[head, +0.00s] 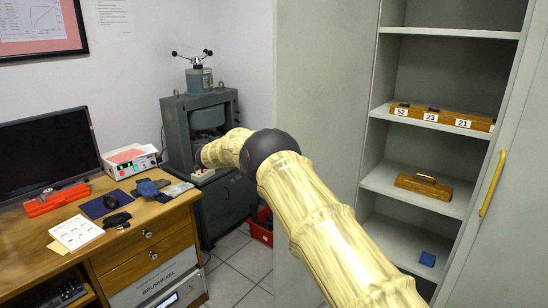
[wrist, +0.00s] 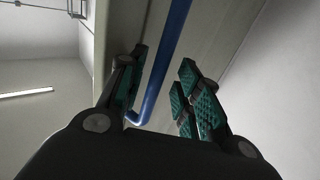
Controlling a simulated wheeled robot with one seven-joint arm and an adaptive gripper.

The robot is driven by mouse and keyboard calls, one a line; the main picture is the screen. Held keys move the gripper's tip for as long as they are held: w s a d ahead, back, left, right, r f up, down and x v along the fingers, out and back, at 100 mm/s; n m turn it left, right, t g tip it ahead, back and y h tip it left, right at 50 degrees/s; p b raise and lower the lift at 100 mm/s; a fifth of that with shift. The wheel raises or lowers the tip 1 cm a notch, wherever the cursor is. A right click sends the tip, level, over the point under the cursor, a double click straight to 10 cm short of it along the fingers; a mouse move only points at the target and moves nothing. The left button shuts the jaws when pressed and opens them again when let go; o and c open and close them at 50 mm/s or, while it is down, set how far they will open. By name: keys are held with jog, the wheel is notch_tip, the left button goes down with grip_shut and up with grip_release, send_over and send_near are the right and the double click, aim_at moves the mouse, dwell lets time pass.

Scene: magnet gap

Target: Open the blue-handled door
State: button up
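A blue bar handle (wrist: 160,77) runs down the wrist view along a grey door panel (wrist: 208,38). Its lower end bends to the left. My gripper (wrist: 163,58) is open, with one green-padded finger on each side of the bar. Gaps show between the bar and both pads, so the fingers do not visibly press on it. In the head view my arm reaches past a grey cabinet panel (head: 318,85). The blue handle and my fingertips do not show there.
The open cabinet holds a numbered wooden block (head: 443,117) and a wooden box (head: 424,186). A yellow handle (head: 492,183) is on its right door. A desk (head: 150,225) and a green-grey machine (head: 200,110) stand at left. Tiled floor (head: 230,285) shows between desk and cabinet.

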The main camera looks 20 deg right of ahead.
jog(key=v, duration=0.7)
jog(key=shift+a, duration=0.4)
jog(key=shift+w, duration=0.1)
